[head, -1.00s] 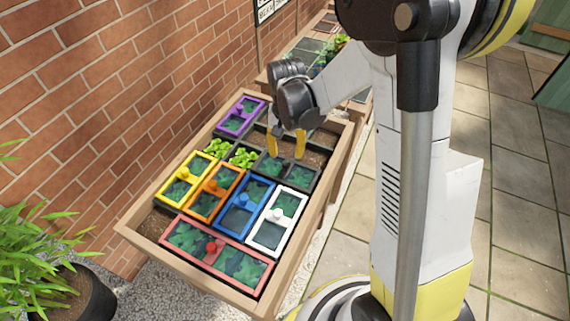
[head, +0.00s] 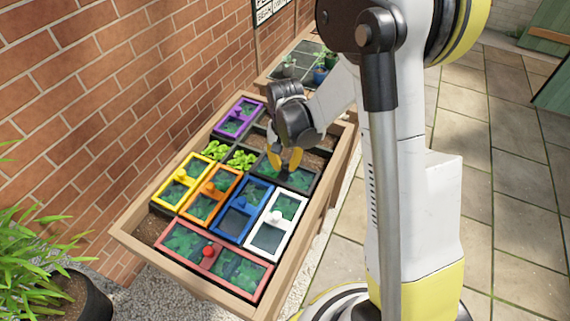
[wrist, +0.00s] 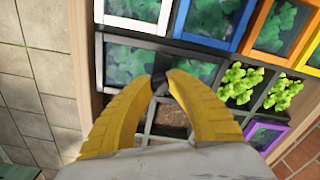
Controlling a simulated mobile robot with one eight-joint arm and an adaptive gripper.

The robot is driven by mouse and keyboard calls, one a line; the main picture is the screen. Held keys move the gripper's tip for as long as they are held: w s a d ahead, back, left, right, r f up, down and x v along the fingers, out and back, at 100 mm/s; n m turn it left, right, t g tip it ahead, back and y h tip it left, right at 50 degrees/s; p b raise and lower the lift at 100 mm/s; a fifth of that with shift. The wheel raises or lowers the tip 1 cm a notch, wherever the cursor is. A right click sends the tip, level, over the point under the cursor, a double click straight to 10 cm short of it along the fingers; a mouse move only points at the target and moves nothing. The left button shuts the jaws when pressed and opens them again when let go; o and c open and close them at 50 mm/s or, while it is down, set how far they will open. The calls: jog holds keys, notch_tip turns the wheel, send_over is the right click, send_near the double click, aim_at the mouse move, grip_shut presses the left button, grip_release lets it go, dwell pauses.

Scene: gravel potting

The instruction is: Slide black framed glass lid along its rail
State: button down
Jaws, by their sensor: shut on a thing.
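The black framed glass lid (head: 301,180) lies across the planter bed behind the blue and white lids. In the wrist view, the same lid (wrist: 128,66) fills the upper left, with green leaves showing through its glass. My gripper (head: 285,167) is down at the middle of the lid. Its yellow fingers (wrist: 170,82) are shut on the lid's dark knob (wrist: 161,70). The knob is partly hidden by the fingers, and the lid's rail cannot be made out clearly.
White (head: 276,217), blue (head: 238,219), orange (head: 209,205) and yellow (head: 181,185) lids lie in front, with a red lid (head: 213,255) nearest. A purple lid (head: 238,118) is at the back left. Bare soil (wrist: 170,118) shows in open cells beyond the black lid.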

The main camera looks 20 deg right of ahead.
jog(key=w+a, duration=1.5)
jog(key=shift+a, duration=0.1)
jog(key=c, duration=1.2)
grip_release()
jog(key=shift+w+a, duration=0.1)
jog(key=shift+w, duration=0.05)
notch_tip(320, 180, up, 12)
jog(key=shift+r, duration=0.1)
